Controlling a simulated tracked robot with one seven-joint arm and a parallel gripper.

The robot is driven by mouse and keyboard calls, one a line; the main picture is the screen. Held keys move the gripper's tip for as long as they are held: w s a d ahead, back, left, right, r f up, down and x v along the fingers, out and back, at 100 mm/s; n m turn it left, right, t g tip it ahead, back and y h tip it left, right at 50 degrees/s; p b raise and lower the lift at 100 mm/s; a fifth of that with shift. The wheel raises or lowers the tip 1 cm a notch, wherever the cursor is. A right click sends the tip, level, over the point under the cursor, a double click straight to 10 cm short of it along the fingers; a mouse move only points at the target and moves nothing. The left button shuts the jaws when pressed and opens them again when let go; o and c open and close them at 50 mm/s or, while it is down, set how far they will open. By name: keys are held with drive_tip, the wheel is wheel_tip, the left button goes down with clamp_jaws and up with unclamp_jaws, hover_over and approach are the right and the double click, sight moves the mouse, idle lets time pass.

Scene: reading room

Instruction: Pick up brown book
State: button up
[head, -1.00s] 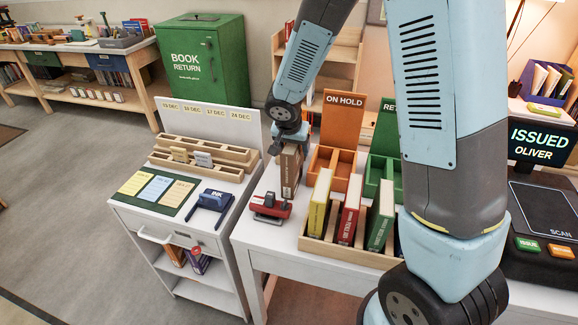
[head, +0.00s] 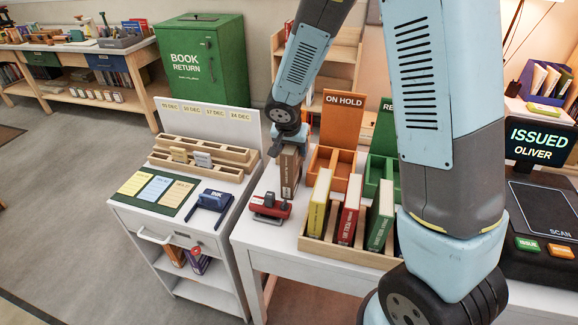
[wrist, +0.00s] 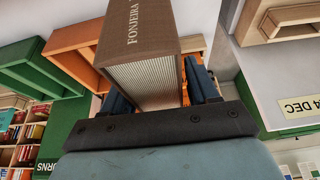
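The brown book (head: 290,171) stands upright on the white desk, left of the open-topped wooden book tray and behind the red stamp. In the wrist view the brown book (wrist: 141,38) shows its spine lettering "FONJEIRA" and the pale edge of its pages. My gripper (head: 289,150) is at the book's top end, pointing down from above. The fingertips are partly hidden by the book.
A red stamp (head: 270,207) lies just in front of the book. A wooden tray (head: 330,246) with several books is to the right. The orange "ON HOLD" rack (head: 342,120) and green rack (head: 372,180) stand behind. A white cart (head: 190,225) is left.

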clamp_jaws()
idle(0.3)
idle(0.3)
